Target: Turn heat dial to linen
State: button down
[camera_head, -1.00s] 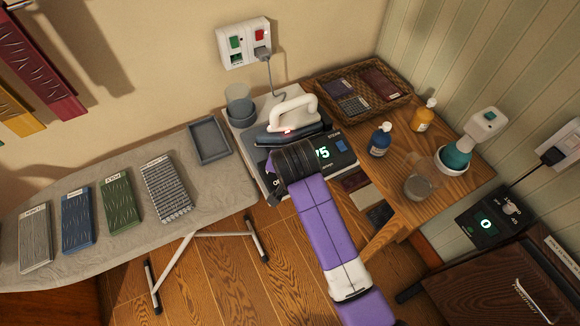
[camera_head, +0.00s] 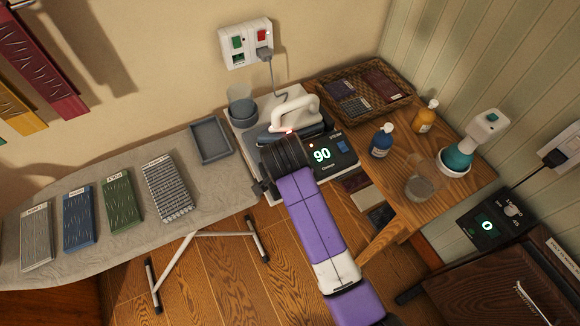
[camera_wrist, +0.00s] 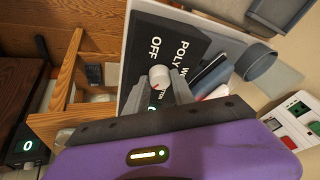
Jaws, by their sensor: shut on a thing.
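The iron station (camera_head: 330,160) stands at the table's left end, with a black control panel whose green display reads 90. In the wrist view the panel (camera_wrist: 167,35) shows the labels OFF and POLY, with further labels partly hidden. The white heat dial (camera_wrist: 159,77) with a red mark sits between the fingers of my gripper (camera_wrist: 165,88), which is shut on it. In the head view my dark wrist covers the dial and the panel's left part. The white-handled iron (camera_head: 293,113) rests on the station just behind my wrist.
The ironing board (camera_head: 110,240) with several fabric samples and a grey tray (camera_head: 210,139) lies to the left. Bottles (camera_head: 381,141), a glass (camera_head: 420,186) and a basket (camera_head: 335,72) stand to the right. A cord runs up to the wall socket (camera_head: 246,42).

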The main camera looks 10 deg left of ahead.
jog(key=shift+f, duration=0.1)
jog(key=c, duration=1.1)
grip_release()
jog(key=shift+s, duration=0.1)
jog(key=b+v, duration=0.1)
jog(key=v, duration=0.6)
jog(key=shift+s+r, duration=0.1)
jog(key=shift+r, duration=0.3)
